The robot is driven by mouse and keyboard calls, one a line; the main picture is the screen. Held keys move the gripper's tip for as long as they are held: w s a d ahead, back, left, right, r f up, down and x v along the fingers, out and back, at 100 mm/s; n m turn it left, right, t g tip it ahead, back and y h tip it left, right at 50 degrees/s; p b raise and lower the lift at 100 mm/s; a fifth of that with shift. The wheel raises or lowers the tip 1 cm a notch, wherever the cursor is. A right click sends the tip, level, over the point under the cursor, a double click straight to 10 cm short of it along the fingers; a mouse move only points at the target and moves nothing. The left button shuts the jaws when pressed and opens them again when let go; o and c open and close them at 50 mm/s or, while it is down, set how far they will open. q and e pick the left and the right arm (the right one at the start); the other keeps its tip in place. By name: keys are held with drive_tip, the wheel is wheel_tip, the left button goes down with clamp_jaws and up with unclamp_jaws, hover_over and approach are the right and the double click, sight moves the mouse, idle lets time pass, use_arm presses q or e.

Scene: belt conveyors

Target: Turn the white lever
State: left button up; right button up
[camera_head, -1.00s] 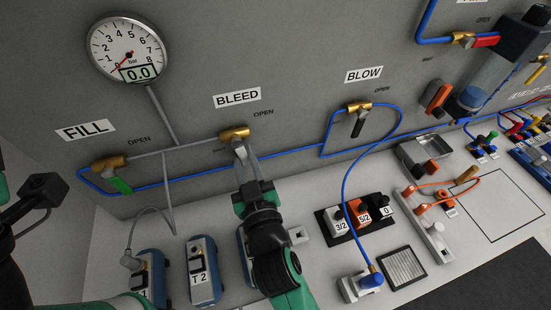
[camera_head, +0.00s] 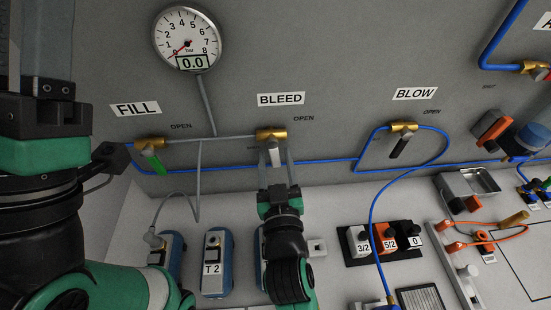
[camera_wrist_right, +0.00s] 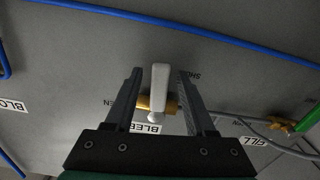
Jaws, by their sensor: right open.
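The white lever (camera_head: 275,154) hangs down from the brass BLEED valve (camera_head: 271,134) on the grey wall panel. My right gripper (camera_head: 276,162) is in front of it, reaching up from below. In the right wrist view the white lever (camera_wrist_right: 160,86) stands between the two open fingers of my right gripper (camera_wrist_right: 157,84), with a gap visible on each side. Part of the brass valve (camera_wrist_right: 144,103) shows behind the lever.
The FILL valve's green lever (camera_head: 154,163) is to the left and the BLOW valve's black lever (camera_head: 399,147) to the right. A pressure gauge (camera_head: 188,43) reads 0.0. Blue tubing (camera_head: 330,164) runs along the wall. Below are several bench devices, including T2 (camera_head: 213,264).

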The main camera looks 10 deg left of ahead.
use_arm(q)
wheel_tip(320, 180, up, 2)
drive_tip(key=shift+r+p, duration=0.25)
drive_tip(key=shift+p, duration=0.95)
use_arm(e)
drive_tip(key=v, duration=1.1)
drive_tip(key=shift+s, duration=0.35)
use_arm(q)
drive_tip(key=shift+c, duration=0.3)
use_arm(e)
drive_tip(key=shift+d, duration=0.1)
